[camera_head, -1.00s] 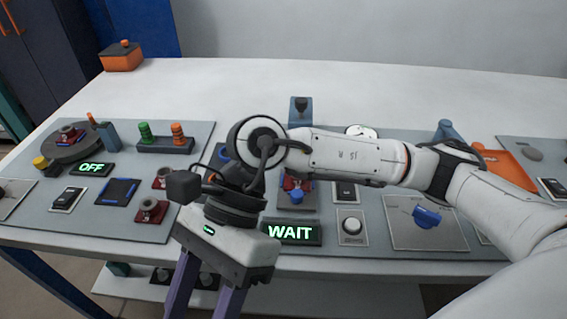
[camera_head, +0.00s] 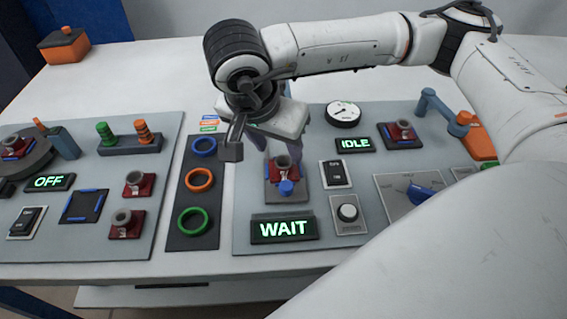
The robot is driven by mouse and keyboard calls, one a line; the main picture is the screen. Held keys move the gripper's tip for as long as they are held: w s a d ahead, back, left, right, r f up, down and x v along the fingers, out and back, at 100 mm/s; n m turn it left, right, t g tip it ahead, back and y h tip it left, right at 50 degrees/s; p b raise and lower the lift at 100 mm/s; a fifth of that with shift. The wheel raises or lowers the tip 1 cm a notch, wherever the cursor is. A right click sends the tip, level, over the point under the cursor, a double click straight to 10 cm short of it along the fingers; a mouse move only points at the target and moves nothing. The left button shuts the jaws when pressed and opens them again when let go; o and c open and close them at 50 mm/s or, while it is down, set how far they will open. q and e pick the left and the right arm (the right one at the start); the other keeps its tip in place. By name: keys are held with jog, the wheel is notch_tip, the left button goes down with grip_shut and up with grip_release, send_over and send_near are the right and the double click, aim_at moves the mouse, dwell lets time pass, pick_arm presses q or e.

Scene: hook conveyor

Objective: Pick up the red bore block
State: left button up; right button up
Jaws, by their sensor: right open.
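Several red bore blocks with grey round bores are in view. One red block (camera_head: 283,169) sits in a grey fixture behind the WAIT sign (camera_head: 284,229), with a blue knob (camera_head: 286,187) in front of it. Two more, a rear one (camera_head: 138,183) and a front one (camera_head: 125,223), sit on the left board. Another (camera_head: 400,133) is at the right and one (camera_head: 14,147) at the far left. My right gripper (camera_head: 274,147) is open, pointing down just behind the fixture's block; its fingers are partly hidden by its own body. My left gripper is out of view.
A dark strip with blue, orange and green rings (camera_head: 198,181) lies left of the fixture. A post stand (camera_head: 131,144) and an OFF sign (camera_head: 49,182) are on the left board. A gauge (camera_head: 343,113) and IDLE sign (camera_head: 355,144) stand right.

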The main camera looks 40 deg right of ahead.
aim_at(285, 165)
jog(key=shift+p+x, duration=0.3)
jog(key=shift+x, duration=2.1)
jog(key=shift+s, duration=0.2)
grip_shut()
